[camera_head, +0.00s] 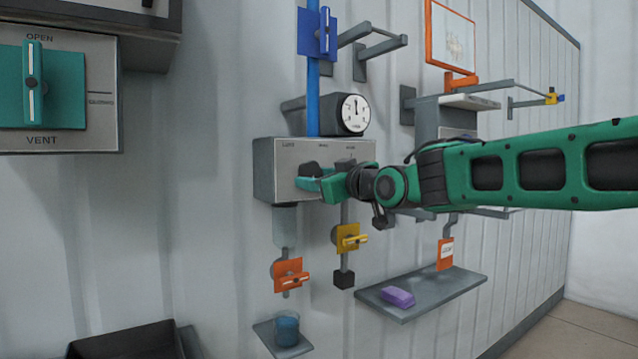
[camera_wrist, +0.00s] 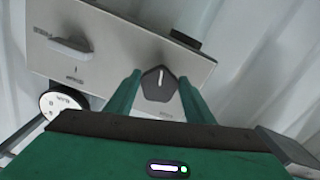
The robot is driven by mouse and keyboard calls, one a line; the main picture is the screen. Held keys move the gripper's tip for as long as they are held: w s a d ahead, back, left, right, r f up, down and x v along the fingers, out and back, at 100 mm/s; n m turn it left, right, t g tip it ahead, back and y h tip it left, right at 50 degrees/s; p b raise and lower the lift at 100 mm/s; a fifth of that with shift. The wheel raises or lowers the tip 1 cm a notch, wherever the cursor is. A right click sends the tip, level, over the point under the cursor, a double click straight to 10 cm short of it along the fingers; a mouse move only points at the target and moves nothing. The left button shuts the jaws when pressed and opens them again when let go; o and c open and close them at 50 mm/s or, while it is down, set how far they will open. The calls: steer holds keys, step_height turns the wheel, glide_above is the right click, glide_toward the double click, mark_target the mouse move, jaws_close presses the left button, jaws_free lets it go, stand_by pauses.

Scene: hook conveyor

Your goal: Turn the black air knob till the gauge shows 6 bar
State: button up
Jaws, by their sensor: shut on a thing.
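The black air knob (camera_wrist: 158,83) has a white pointer line and sits on a grey panel. In the wrist view it lies between the two green fingers of my gripper (camera_wrist: 160,97), which is shut on it. In the head view my gripper (camera_head: 322,184) is at the left part of the panel's front, and the knob (camera_head: 311,168) is partly hidden behind the fingers. The round white gauge (camera_head: 355,113) is above the panel, with its dark needle pointing about straight up; its numbers are too small to read. Part of the gauge (camera_wrist: 62,102) shows in the wrist view.
The grey panel (camera_head: 265,170) also bears a pale handle (camera_wrist: 70,47). Below hang a yellow-handled valve (camera_head: 349,238) and an orange one (camera_head: 290,276). A blue valve (camera_head: 317,32) is above. A shelf (camera_head: 440,296) holds a purple block (camera_head: 398,296).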

steer(key=shift+f+m, duration=0.1)
steer(key=shift+m, duration=3.6)
steer(key=shift+d, duration=0.1)
steer(key=o, duration=1.1)
steer(key=shift+w, duration=0.15)
steer(key=shift+c, duration=0.2)
steer(key=v, duration=1)
steer(key=shift+s, duration=0.4)
steer(key=shift+d, duration=0.25)
